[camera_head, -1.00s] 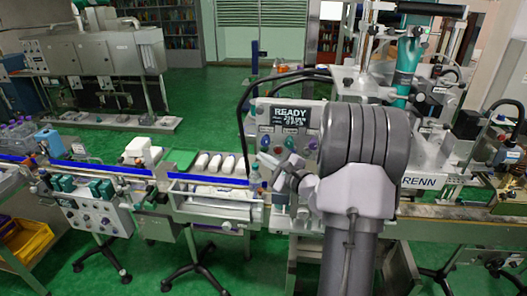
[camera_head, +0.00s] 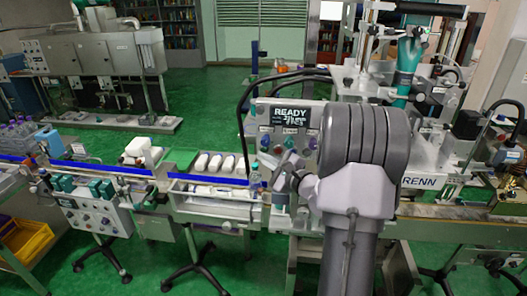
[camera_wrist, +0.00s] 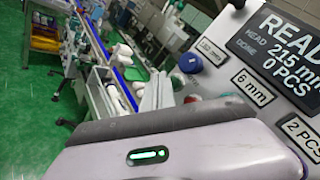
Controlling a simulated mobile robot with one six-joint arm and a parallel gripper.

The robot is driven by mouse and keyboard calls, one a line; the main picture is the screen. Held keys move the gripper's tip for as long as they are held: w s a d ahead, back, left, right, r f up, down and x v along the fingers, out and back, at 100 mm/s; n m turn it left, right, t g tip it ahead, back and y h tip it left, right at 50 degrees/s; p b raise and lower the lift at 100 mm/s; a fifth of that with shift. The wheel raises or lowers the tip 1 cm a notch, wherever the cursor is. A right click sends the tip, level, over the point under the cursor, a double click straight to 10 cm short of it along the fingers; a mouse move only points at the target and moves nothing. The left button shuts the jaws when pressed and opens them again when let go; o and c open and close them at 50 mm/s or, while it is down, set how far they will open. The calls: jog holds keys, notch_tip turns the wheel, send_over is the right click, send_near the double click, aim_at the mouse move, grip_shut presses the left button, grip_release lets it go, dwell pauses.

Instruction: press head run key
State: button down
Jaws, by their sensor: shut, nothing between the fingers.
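The grey control panel (camera_head: 257,116) carries a display (camera_head: 291,117) reading READY, with a row of coloured knobs or keys (camera_head: 289,141) below it. Which one is the head run key cannot be read. My gripper (camera_head: 265,160) is shut and empty, in front of the panel's lower left. Its grey fingers (camera_wrist: 157,92) show in the wrist view; contact with a key cannot be told.
A conveyor (camera_head: 110,170) with a blue rail runs left of the panel, with white bottles (camera_head: 215,163) on it. A clear bottle (camera_head: 255,179) stands near my gripper. A second panel (camera_head: 95,210) hangs below the conveyor. Green floor (camera_head: 215,85) is open behind.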

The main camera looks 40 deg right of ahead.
jog(key=shift+w+d, duration=0.25)
jog(key=shift+d, duration=0.05)
